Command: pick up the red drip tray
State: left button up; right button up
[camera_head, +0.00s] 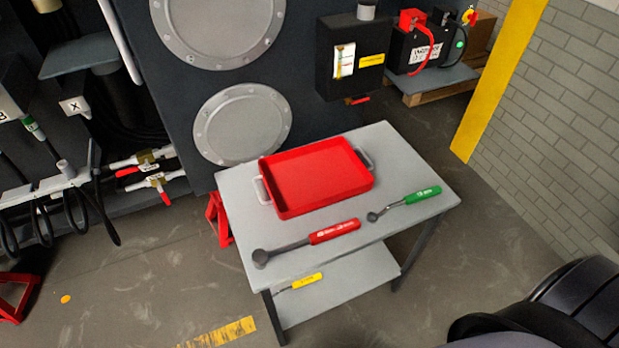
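The red drip tray (318,181) lies flat on the grey top of a small work table, near its back edge. It is rectangular and shallow, looks empty, and has a light grey handle at its left end and another at its right end. Both handles are unobstructed. Neither of my grippers shows in the head view, so their state is hidden.
On the grey table (417,168), a red-handled wrench (335,231) and a green-handled wrench (422,195) lie in front of the tray. A yellow-handled tool (307,281) is on the lower shelf. Dark chassis (303,110) stands behind; open floor lies at front left.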

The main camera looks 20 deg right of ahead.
aim_at(300, 181)
jog(key=l+u, duration=0.35)
jog(key=k+l+u, duration=0.1)
jog(key=u, duration=0.3)
jog(key=k+l+u, duration=0.15)
jog(key=u, duration=0.2)
jog(key=l, duration=0.05)
